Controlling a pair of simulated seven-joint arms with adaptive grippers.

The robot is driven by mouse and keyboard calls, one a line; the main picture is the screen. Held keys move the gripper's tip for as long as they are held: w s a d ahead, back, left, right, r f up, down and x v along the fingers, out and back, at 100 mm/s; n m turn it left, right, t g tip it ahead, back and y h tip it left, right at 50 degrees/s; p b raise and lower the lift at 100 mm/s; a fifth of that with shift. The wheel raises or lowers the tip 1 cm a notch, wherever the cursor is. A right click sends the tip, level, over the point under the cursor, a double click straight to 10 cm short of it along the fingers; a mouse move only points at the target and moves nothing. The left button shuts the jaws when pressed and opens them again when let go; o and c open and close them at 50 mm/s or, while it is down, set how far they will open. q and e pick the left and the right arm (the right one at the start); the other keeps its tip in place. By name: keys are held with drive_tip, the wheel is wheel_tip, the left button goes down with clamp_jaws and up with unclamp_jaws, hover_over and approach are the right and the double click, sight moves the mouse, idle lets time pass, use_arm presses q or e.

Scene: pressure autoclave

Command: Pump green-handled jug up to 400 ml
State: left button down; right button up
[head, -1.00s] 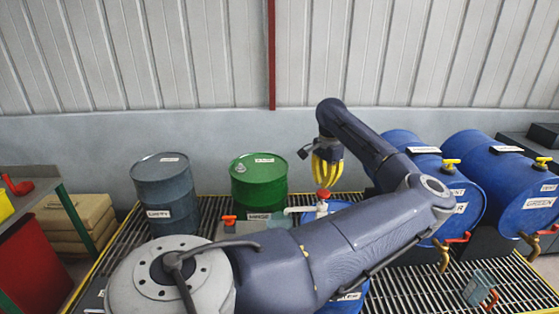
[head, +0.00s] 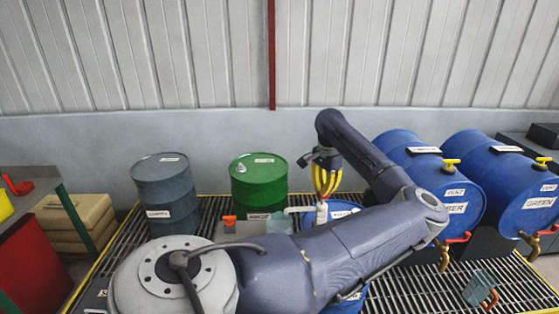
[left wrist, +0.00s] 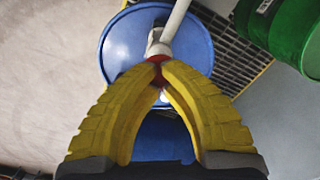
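A white hand pump (head: 321,214) stands on an upright blue drum (head: 343,207), its spout (head: 298,209) pointing left. In the left wrist view the pump has a red knob (left wrist: 157,59). My left gripper (head: 323,197), with yellow fingers, is over the pump top. In the left wrist view its fingertips (left wrist: 160,68) close in on the red knob, with red showing between them. A pale translucent jug (head: 279,222) stands near the spout's end. Its handle, level and scale cannot be made out. No green handle is visible. My right gripper is out of view.
A green drum (head: 259,187) and a grey drum (head: 166,194) stand left of the pump. Blue drums with taps lie at right (head: 510,185). A grey jug with an orange handle (head: 479,289) stands on the grating. My left arm covers the front middle.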

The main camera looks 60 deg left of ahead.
use_arm(q)
drive_tip(key=shift+f, duration=1.65)
drive_tip(key=shift+r, duration=3.2)
drive_tip(key=shift+f, duration=0.15)
drive_tip(key=shift+f, duration=3.1)
drive_tip(key=shift+r, duration=3.25)
